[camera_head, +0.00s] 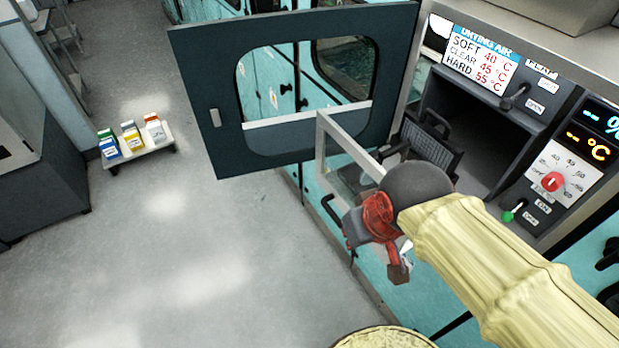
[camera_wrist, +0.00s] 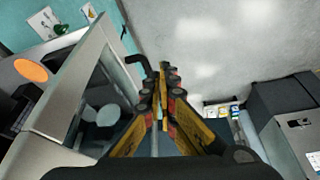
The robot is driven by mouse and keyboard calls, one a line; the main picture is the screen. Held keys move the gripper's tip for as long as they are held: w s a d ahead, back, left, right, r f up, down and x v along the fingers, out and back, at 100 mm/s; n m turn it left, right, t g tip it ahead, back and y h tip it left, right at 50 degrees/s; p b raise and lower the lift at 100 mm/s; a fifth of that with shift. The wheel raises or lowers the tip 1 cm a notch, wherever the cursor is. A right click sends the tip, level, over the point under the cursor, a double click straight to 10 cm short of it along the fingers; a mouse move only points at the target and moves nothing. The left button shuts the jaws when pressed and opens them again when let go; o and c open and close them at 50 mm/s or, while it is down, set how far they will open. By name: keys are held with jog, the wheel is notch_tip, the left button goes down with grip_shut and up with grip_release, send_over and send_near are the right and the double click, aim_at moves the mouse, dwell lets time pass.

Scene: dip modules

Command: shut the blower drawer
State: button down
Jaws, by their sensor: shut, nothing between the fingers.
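The drawer (camera_head: 323,152), with a pale grey frame, stands pulled out of the dark cabinet opening. A black handle (camera_head: 333,213) sticks out at its lower left. My gripper (camera_head: 400,268) hangs in front of the drawer, and my wrist hides part of it. In the wrist view the drawer's grey frame (camera_wrist: 72,98) is on the left, and the black bent handle (camera_wrist: 138,68) is just left of the fingertips. My gripper (camera_wrist: 164,78) is shut and empty there. I cannot tell whether its fingers touch the handle.
A dark windowed door (camera_head: 205,100) stands open to the left of the opening. A control panel (camera_head: 560,170) with a red dial and a green-tipped lever is at right. A low white stand (camera_head: 150,148) with several small boxes is on the floor.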

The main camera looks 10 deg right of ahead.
jog(key=w+a+r+n+g+h+p, duration=0.3)
jog(key=w+a+n+p, duration=0.45)
jog(key=p, duration=0.75)
jog(key=w+a+f+n+h+p, duration=0.1)
jog(key=w+a+f+n+p, duration=0.1)
jog(key=w+n, duration=0.4)
jog(key=w+a+f+n+h+p, duration=0.1)
jog(key=w+f+n+p, duration=0.15)
jog(key=w+n, duration=0.45)
jog(key=w+d+f+p, duration=0.2)
jog(key=d+f, duration=0.5)
jog(key=f, duration=0.2)
jog(key=shift+p, duration=0.35)
jog(key=shift+w+d, duration=0.15)
jog(key=shift+d, duration=0.1)
